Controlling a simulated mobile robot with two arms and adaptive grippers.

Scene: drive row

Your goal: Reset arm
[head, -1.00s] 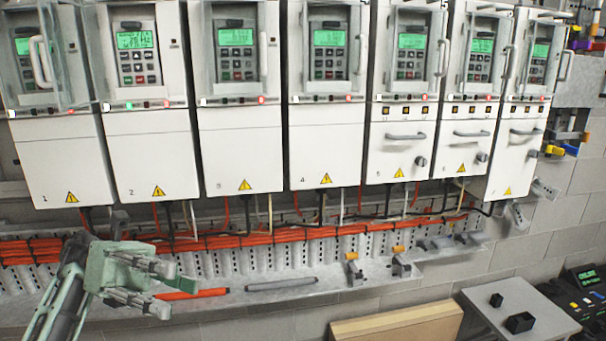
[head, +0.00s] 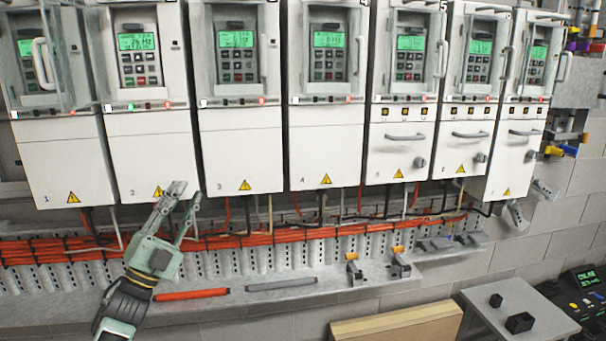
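My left gripper (head: 186,192) is in the head view at the lower left, pointing up and a little right. Its two fingers are apart with nothing between them. The fingertips are in front of the bottom edge of drive cabinet 2 (head: 150,160), near its yellow warning sign; I cannot tell whether they touch it. Cabinet 2 has a lit green display (head: 136,41) and a keypad (head: 140,68). My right gripper does not show.
Several white drive cabinets stand in a row, such as cabinet 3 (head: 238,150) and cabinet 4 (head: 326,145). Orange cables (head: 290,236) run below. A ledge holds an orange rod (head: 192,294) and a grey rod (head: 281,284). A cardboard box (head: 400,326) and grey table (head: 545,318) stand lower right.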

